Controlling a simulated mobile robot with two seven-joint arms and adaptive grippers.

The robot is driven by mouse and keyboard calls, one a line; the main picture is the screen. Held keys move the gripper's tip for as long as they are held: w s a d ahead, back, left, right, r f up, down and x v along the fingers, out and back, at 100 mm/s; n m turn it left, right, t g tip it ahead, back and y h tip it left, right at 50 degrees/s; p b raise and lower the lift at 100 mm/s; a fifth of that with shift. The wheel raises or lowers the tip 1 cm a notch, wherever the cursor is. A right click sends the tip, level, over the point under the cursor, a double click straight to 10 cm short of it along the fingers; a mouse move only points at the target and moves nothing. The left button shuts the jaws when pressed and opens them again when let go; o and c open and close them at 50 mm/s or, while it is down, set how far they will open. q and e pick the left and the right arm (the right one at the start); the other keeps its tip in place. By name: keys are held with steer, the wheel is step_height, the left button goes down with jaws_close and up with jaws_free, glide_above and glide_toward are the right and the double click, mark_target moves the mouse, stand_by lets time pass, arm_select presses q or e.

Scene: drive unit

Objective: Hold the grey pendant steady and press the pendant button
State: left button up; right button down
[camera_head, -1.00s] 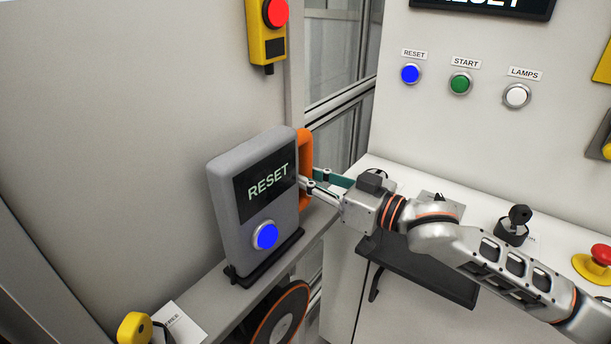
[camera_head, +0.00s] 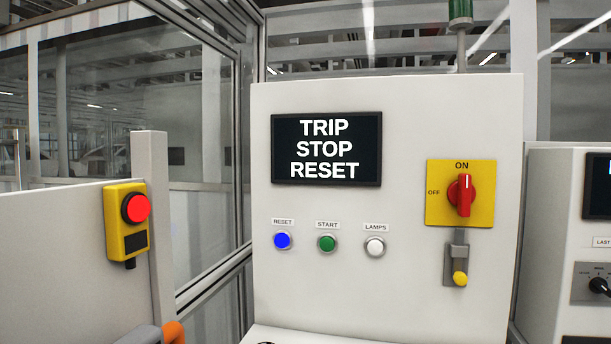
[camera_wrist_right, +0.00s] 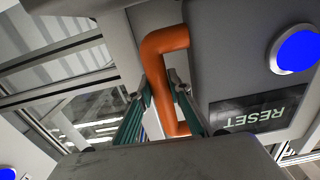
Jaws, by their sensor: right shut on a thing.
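The grey pendant (camera_wrist_right: 225,60) fills the right of the right wrist view, upside down there. Its round blue button (camera_wrist_right: 297,50) is cut by the right edge, and its dark screen (camera_wrist_right: 258,110) reads RESET. My right gripper (camera_wrist_right: 162,86) is shut on the pendant's orange handle (camera_wrist_right: 165,42), with one finger on each side of the bar. In the head view only the top of the pendant (camera_head: 140,336) and of its handle (camera_head: 174,332) show at the bottom edge. My left gripper is in neither view.
A white panel (camera_head: 400,120) carries a screen (camera_head: 326,148) reading TRIP STOP RESET. Below it are blue RESET (camera_head: 283,240), green START (camera_head: 327,243) and white LAMPS (camera_head: 375,247) buttons. A red switch (camera_head: 461,194) on yellow is right. A yellow box with red button (camera_head: 126,222) hangs left.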

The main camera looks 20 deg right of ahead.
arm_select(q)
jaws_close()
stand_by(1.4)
